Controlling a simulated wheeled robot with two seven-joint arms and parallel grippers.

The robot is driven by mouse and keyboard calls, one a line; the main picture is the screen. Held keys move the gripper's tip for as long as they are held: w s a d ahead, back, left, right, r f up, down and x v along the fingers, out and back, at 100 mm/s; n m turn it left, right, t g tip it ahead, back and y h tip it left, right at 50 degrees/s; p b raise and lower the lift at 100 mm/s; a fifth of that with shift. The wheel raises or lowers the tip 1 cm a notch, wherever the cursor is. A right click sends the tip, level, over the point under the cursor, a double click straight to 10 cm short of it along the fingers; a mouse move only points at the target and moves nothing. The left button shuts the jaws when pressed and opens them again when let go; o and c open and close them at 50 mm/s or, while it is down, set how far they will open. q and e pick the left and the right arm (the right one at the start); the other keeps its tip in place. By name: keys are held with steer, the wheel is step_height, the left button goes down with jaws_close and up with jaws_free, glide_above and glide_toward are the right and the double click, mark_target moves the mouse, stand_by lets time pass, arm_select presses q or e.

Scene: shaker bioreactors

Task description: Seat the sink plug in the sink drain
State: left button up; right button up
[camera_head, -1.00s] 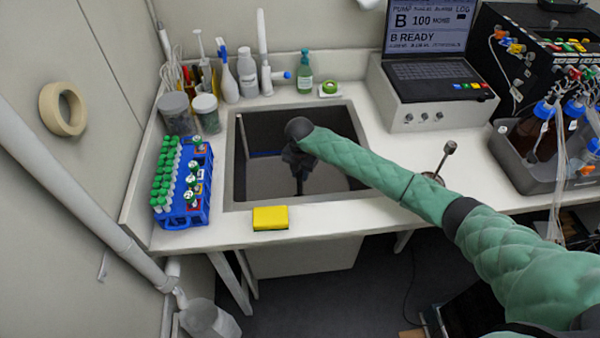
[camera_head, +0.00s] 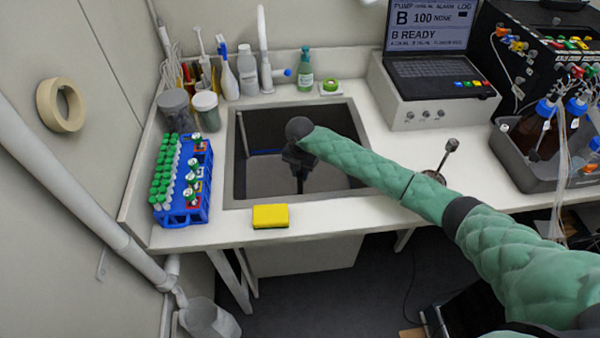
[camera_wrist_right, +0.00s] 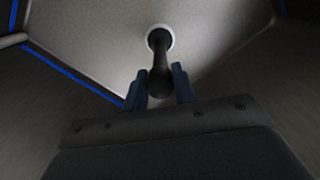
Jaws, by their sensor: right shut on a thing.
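The sink (camera_head: 345,112) is a dark rectangular basin set in the white counter. My right arm reaches down into it, and my right gripper (camera_head: 300,184) points downward inside the basin. In the right wrist view my right gripper (camera_wrist_right: 162,88) is shut on the dark sink plug (camera_wrist_right: 159,62), with one finger on each side of its stem. The far end of the plug overlaps a pale round ring, the sink drain (camera_wrist_right: 170,31), at the basin floor. I cannot tell whether the plug is fully down in it. My left gripper is not in view.
A yellow sponge (camera_head: 270,216) lies at the sink's front edge. A blue tube rack (camera_head: 203,212) stands to the left. Bottles and a white faucet (camera_head: 263,45) stand behind the sink. A laptop (camera_head: 432,70) sits on a white box to the right.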

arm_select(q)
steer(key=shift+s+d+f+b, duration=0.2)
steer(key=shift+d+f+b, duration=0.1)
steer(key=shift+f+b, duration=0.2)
arm_select(e)
steer(key=shift+f, duration=0.55)
steer(key=o, duration=1.1)
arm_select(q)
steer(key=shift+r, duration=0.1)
arm_select(e)
steer(key=shift+w+r, duration=0.1)
steer(key=shift+r, duration=0.15)
step_height(320, 180, up, 6)
steer(key=b, duration=0.3)
steer(key=shift+f, duration=0.1)
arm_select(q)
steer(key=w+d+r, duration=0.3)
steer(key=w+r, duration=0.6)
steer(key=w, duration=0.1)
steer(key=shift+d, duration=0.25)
arm_select(e)
steer(key=shift+r, duration=0.8)
